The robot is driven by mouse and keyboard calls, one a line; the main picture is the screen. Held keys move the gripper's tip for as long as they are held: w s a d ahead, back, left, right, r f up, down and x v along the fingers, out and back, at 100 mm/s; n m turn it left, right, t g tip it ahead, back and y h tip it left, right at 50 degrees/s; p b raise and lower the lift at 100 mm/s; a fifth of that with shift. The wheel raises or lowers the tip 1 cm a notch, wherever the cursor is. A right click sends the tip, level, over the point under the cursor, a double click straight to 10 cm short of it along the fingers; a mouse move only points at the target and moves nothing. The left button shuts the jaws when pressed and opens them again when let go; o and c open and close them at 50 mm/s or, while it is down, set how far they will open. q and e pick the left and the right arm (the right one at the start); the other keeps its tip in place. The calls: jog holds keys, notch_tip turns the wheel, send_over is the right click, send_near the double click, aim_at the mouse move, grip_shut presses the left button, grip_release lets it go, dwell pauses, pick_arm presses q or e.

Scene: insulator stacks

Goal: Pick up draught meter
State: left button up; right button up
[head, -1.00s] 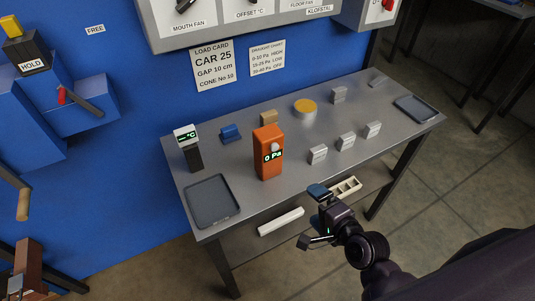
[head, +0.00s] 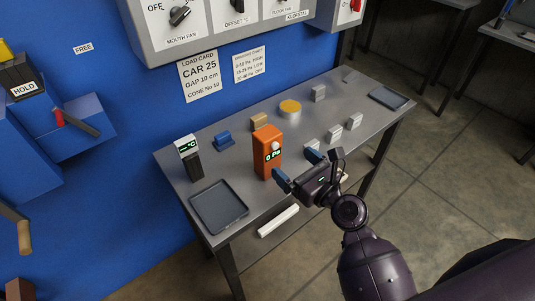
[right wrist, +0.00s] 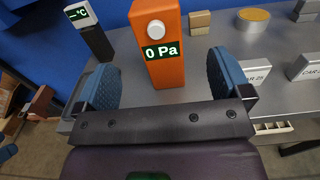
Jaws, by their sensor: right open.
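The draught meter is an orange upright box (head: 266,150) with a round white knob and a screen reading "0 Pa". It stands on the grey table, right of the dark tray. It also shows in the right wrist view (right wrist: 160,45), upright and just beyond the fingers. My right gripper (head: 297,168) is open, with blue finger pads, at the front right of the meter. In the right wrist view its two pads (right wrist: 165,85) stand apart, with the meter between and beyond them. I see no contact. My left gripper is not in view.
The grey table (head: 235,165) also holds a thermometer-like device (head: 188,157), a dark tray (head: 218,205), a blue block (head: 223,139), a tan block (head: 259,121), a yellow-topped round tin (head: 290,109) and several grey blocks. A second tray (head: 388,97) lies at the far right.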

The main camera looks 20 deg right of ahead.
aim_at(270, 144)
jog(key=x, duration=0.3)
jog(key=shift+w+a, duration=0.15)
jog(key=shift+w, duration=0.2)
jog(key=shift+w+a, duration=0.25)
jog(key=shift+w, duration=0.45)
jog(key=x, duration=0.3)
jog(key=shift+w+a, duration=0.3)
jog(key=shift+w, duration=0.05)
jog(key=shift+w+a, duration=0.15)
jog(key=shift+w, duration=0.45)
jog(key=c, duration=1.1)
jog(key=shift+r, duration=0.1)
